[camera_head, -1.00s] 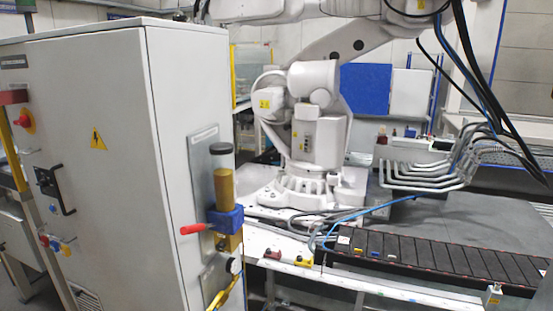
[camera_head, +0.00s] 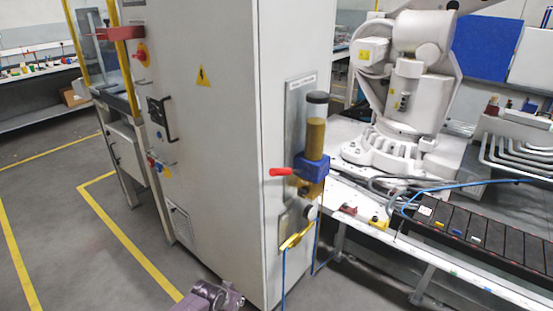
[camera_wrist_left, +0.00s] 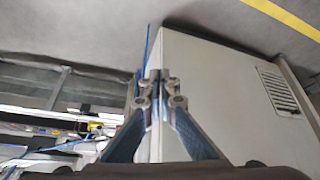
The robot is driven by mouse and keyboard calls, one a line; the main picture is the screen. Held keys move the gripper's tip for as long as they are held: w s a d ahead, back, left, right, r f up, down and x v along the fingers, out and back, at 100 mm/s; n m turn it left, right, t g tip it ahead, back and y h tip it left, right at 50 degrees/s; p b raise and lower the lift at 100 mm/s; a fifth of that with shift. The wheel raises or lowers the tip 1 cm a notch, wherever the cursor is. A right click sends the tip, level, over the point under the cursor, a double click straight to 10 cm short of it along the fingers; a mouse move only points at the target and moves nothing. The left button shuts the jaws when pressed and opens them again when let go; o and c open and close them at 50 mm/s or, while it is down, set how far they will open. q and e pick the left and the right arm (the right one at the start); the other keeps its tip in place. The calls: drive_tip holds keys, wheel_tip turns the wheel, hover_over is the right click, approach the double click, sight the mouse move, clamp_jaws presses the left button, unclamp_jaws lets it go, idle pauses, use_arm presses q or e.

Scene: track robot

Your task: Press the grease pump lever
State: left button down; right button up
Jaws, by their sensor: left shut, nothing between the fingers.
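The grease pump is mounted on the side of a tall grey cabinet in the head view. It has an amber reservoir (camera_head: 315,138) with a dark cap and a blue body (camera_head: 311,168). Its red lever (camera_head: 281,172) sticks out to the left, roughly level. My left gripper (camera_wrist_left: 160,88) is shut and empty in the left wrist view, with the cabinet's edge behind it. A purple-grey part of my arm shows at the bottom of the head view, below and left of the pump and apart from it. The lever cannot be made out in the wrist view. My right gripper is out of view.
The cabinet (camera_head: 235,130) fills the middle of the head view. A yellow fitting (camera_head: 297,236) and blue hose hang below the pump. A white robot arm (camera_head: 405,100) and black conveyor (camera_head: 480,235) stand to the right. The floor at left is open, with yellow lines.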

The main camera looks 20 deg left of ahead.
use_arm(q)
drive_tip(key=w+r+t+h, duration=0.1)
drive_tip(key=w+r, duration=0.4)
drive_tip(key=r, duration=0.4)
drive_tip(key=w+r+t, duration=0.1)
drive_tip(key=w+r, duration=0.4)
drive_tip(key=r, duration=0.4)
drive_tip(key=w+r+h, duration=0.1)
drive_tip(key=w+r, duration=0.5)
drive_tip(key=r, duration=0.4)
drive_tip(key=shift+m+t+h, duration=0.4)
drive_tip(key=shift+m+t, duration=0.1)
drive_tip(key=shift+m, duration=0.1)
drive_tip(key=r, duration=0.5)
drive_tip(key=d+r+p, duration=0.1)
drive_tip(key=r, duration=0.5)
drive_tip(key=w+d+r, duration=0.1)
drive_tip(key=r, duration=0.4)
drive_tip(key=shift+r, duration=0.25)
drive_tip(key=shift+m+h, duration=0.4)
drive_tip(key=shift+m, duration=0.1)
drive_tip(key=r, duration=0.3)
drive_tip(key=s+d+r, duration=0.1)
drive_tip(key=r, duration=0.3)
drive_tip(key=s+r+p, duration=0.1)
drive_tip(key=r, duration=0.3)
drive_tip(key=shift+s+d+r, duration=0.1)
drive_tip(key=shift+s+d, duration=0.05)
drive_tip(key=shift+d, duration=0.15)
